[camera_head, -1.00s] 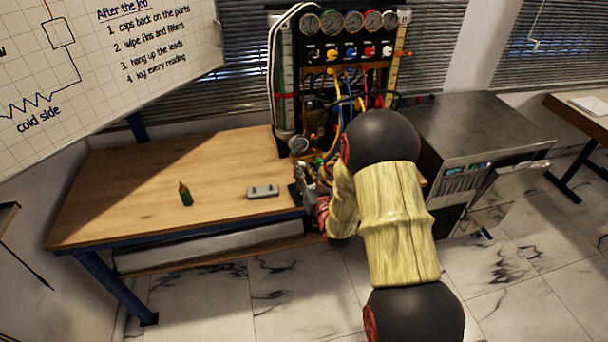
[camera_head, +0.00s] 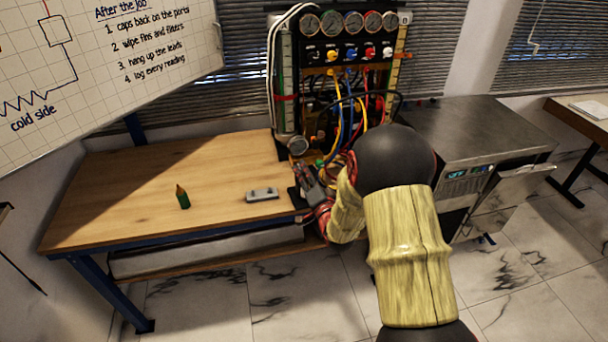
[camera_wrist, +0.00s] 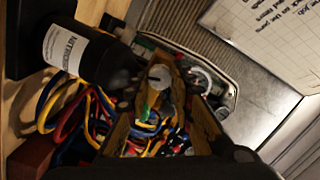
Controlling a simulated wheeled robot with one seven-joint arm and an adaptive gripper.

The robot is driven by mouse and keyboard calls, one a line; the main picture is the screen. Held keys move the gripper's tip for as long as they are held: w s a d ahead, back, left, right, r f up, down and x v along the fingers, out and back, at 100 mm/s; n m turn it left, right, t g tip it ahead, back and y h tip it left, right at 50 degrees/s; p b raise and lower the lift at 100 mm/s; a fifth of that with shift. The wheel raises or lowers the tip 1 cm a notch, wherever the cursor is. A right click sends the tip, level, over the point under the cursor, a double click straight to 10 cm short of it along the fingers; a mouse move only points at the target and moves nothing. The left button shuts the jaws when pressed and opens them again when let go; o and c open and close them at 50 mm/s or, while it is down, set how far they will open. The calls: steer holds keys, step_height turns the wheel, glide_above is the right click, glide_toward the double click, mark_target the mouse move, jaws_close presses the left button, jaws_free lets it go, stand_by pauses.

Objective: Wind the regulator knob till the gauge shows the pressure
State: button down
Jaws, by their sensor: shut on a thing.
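The round gauge (camera_head: 298,146) with a pale dial stands at the bench's right end in the head view, too small to read. My gripper (camera_head: 306,182) is just below it, in front of the hoses. In the wrist view, my gripper's two brown fingers (camera_wrist: 170,88) reach up from the lower edge and close around a small round knob (camera_wrist: 159,75) with a pale, marked face. I take it to be the regulator knob. Its body is partly hidden by the fingers. A dark bottle (camera_wrist: 88,52) with a nitrogen label lies left of the fingers.
Coloured hoses (camera_wrist: 75,110) crowd behind the fingers. A rack with several gauges (camera_head: 350,50) stands behind the bench. A green bottle (camera_head: 183,197) and a grey block (camera_head: 262,194) are on the wooden bench (camera_head: 120,200), whose left part is mostly clear. A steel cabinet (camera_head: 480,125) stands right.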

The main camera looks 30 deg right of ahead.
steer(key=shift+m, duration=0.6)
steer(key=c, duration=1.5)
jaws_free()
steer(key=shift+c, duration=0.2)
steer(key=shift+s, duration=0.1)
steer(key=s+a, duration=0.1)
steer(key=s, duration=1)
steer(key=shift+s+a, duration=0.35)
steer(key=shift+a, duration=0.05)
